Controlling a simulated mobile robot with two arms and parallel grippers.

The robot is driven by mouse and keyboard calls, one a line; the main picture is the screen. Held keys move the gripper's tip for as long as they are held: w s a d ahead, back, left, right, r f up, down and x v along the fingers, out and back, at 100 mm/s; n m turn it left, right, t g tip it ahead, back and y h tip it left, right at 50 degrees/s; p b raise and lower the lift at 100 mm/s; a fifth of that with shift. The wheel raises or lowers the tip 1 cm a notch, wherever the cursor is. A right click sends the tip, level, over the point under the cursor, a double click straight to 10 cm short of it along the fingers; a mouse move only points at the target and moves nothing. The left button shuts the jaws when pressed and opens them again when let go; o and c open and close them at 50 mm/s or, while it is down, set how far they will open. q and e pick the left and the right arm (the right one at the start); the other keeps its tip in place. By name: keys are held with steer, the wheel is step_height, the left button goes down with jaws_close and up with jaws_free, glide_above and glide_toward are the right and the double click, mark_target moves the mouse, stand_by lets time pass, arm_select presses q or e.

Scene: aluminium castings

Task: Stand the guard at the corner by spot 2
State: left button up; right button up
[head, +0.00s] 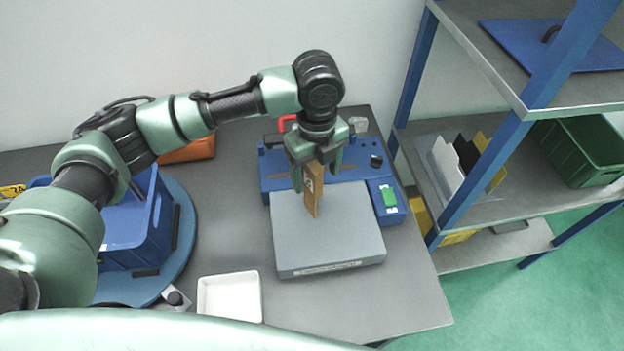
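My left gripper (317,168) hangs fingers down over the blue device with the grey plate. It is shut on a narrow brown upright piece (313,196), which looks like the guard and carries a small pale label. The guard's lower end is over the grey plate (330,240), near its back; I cannot tell whether it touches the plate. No marking that I can read as spot 2 shows. My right gripper is not in view.
The blue device (395,210) has a green button. A white tray (230,297) lies in front, left of the plate. A blue crate (133,235) sits on a round blue base at left. A metal shelf (510,205) with blue posts stands at right.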

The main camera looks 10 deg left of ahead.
arm_select(q)
jaws_close()
